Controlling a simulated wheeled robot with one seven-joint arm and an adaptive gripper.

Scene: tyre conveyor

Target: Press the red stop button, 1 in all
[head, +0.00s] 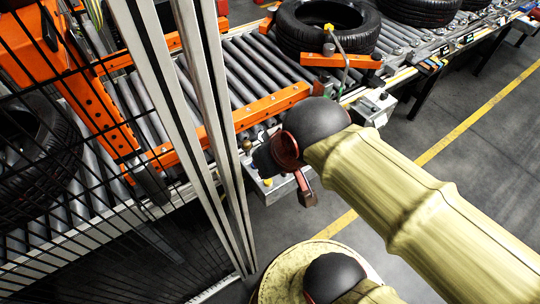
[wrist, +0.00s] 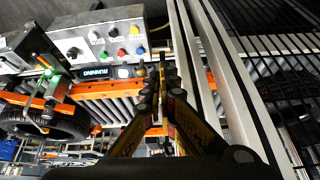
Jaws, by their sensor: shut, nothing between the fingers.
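In the wrist view a grey control box (wrist: 75,44) stands at the upper left. Its face carries dark knobs and several small coloured buttons. I cannot tell by label which is the stop button. My gripper (wrist: 162,62) is shut and empty, its tips right of the box and apart from the buttons in the picture. In the head view my dark wrist hides much of a grey box (head: 278,189) beside the conveyor.
A pale metal post (head: 214,110) and black mesh fence (head: 70,200) stand close by my wrist. The roller conveyor (head: 240,70) with orange rails carries black tyres (head: 325,25). A lit display (wrist: 97,73) sits beside the control box. Grey floor (head: 450,190) lies open at right.

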